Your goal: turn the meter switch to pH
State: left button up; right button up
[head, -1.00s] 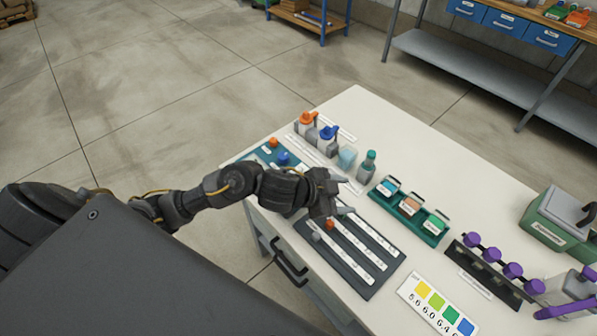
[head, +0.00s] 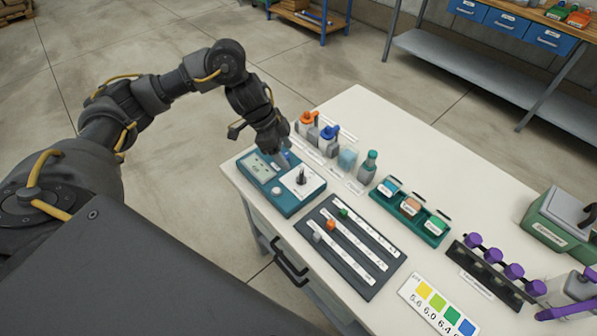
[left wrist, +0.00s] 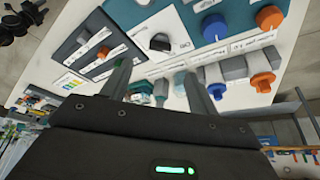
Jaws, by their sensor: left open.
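The meter is a teal box (head: 287,203) at the table's left corner in the head view, with a grey display (head: 259,167) and a pale round button (head: 276,190). Its black switch knob (head: 301,178) stands on a white plate with small marks I cannot read. The knob also shows in the left wrist view (left wrist: 160,42), beyond my fingertips. My left gripper (head: 285,160) is open, pointing down over the meter's back side, behind and left of the knob. Both fingers show in the left wrist view (left wrist: 155,75) with nothing held between them. My right gripper is not in view.
Orange-capped (head: 305,122) and blue-capped (head: 328,137) bottles stand close behind the meter. A dark slider board (head: 365,285) lies in front right. A teal rack (head: 428,236) and a purple-capped vial rack (head: 465,263) stand farther right. The table's back middle is clear.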

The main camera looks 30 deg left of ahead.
aim_at(300, 175)
pick_arm(q)
jog(key=x, duration=0.9)
jog(key=shift+f, duration=0.25)
jog(key=shift+d, duration=0.1)
jog(key=c, duration=1)
